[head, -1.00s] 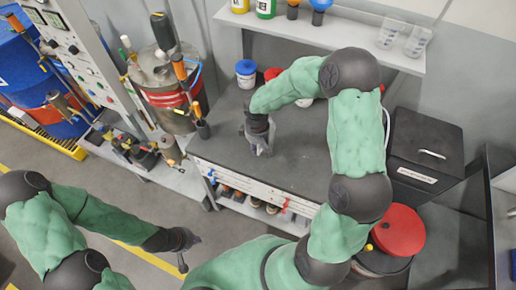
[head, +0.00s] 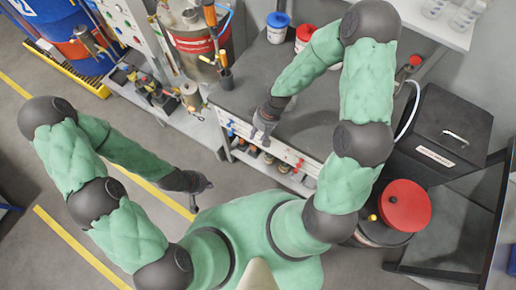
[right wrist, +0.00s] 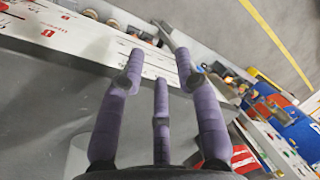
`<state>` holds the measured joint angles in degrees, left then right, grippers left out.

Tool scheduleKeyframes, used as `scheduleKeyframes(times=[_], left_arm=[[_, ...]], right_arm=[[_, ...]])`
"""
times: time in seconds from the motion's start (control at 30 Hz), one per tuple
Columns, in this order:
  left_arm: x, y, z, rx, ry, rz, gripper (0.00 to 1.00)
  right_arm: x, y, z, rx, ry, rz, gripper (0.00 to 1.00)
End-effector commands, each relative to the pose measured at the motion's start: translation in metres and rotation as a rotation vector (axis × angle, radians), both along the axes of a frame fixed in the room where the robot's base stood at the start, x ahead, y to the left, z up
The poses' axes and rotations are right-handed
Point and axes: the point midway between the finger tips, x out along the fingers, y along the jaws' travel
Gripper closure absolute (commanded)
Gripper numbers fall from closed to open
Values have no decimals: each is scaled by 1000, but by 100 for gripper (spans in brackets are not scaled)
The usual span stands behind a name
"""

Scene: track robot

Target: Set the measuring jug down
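Two clear measuring vessels stand on the wall shelf in the head view, one (head: 435,8) left of the other (head: 466,16). I cannot tell whether either is the task's jug. My right gripper (head: 264,124) is over the front edge of the dark bench (head: 306,122). It also shows in the right wrist view (right wrist: 158,65), with its fingers apart and nothing seen between them. A pale, see-through shape (right wrist: 77,158) lies low beside the left finger there; I cannot tell if it is a jug. My left gripper (head: 201,192) is empty above the floor, fingers spread.
Blue-lidded (head: 277,28) and red-lidded (head: 305,38) tubs stand at the bench's back. A black box (head: 440,130) and a red-lidded drum (head: 404,206) are on the right. A metal drum (head: 195,40) is at the back left. The bench's middle is clear.

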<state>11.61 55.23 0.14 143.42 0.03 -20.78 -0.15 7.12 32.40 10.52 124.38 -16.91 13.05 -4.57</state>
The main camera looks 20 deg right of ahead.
Motion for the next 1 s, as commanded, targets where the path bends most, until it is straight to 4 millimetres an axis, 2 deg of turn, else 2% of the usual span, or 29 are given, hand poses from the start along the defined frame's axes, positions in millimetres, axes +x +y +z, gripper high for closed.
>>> scheduleKeyframes(times=[0.03, 0.2, 0.4, 0.57, 1.0], left_arm=[[0, 0, 0, 0, 0, 0, 100], [0, 0, 0, 0, 0, 0, 100], [0, 0, 0, 0, 0, 0, 100], [0, 0, 0, 0, 0, 0, 100], [0, 0, 0, 0, 0, 0, 100]], right_arm=[[-19, 11, -19, 30, 29, -53, 67], [-65, 35, -62, 78, 75, -249, 67], [-101, 41, -85, 70, 101, -398, 67], [-109, 41, -90, 63, 102, -435, 67], [-108, 41, -89, 63, 101, -434, 67]])
